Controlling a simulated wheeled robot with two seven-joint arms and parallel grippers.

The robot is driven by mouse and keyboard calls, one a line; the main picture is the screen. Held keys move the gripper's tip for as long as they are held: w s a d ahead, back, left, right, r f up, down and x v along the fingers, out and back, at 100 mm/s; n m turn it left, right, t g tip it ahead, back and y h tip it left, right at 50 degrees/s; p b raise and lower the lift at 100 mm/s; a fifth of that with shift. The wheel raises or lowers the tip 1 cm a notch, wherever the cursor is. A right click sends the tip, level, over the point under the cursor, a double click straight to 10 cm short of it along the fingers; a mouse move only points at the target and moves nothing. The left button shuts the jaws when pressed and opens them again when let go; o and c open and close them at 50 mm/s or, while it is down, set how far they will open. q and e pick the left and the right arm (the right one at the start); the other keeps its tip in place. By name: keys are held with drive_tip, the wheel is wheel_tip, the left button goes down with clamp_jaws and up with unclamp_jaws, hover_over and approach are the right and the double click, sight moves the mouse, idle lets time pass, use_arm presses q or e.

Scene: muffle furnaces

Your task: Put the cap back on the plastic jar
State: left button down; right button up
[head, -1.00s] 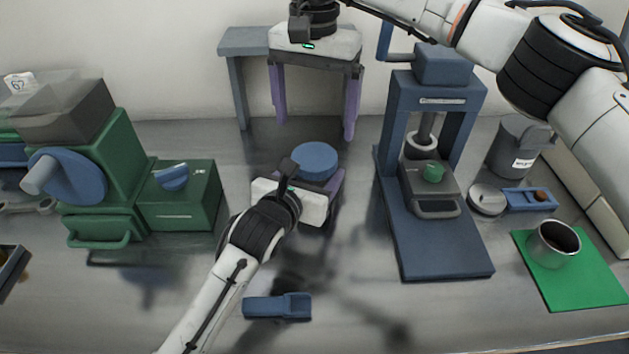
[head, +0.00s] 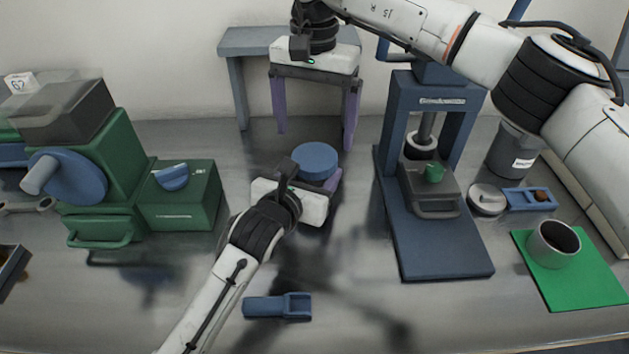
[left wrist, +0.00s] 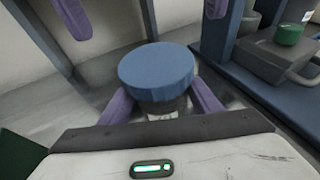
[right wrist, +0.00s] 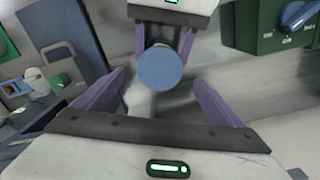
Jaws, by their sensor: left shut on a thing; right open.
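The round blue cap (head: 315,160) appears seated on top of the plastic jar, roughly level. In the left wrist view, part of the jar (left wrist: 168,112) with a pale label shows under the cap (left wrist: 157,70); the rest is hidden. My left gripper (head: 316,186) is shut on the jar below the cap, and its purple fingers flank it. My right gripper (head: 314,130) is open and empty above and behind the cap, fingers pointing down. In the right wrist view the cap (right wrist: 160,68) shows between the spread fingers, beyond the tips and touching neither.
A blue press (head: 435,235) stands to the right and a green furnace (head: 95,180) with a control box (head: 180,205) to the left. A blue scoop-like holder (head: 278,307) lies in front. A metal cup (head: 553,246) stands on a green mat (head: 590,285) at far right.

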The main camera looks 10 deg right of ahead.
sight(314, 156)
wheel_tip(314, 156, down, 6)
drive_tip(key=shift+r, duration=0.1)
idle(0.4)
drive_tip(key=c, duration=1.2)
drive_tip(key=o, duration=1.2)
drive_tip(key=shift+r, duration=2.25)
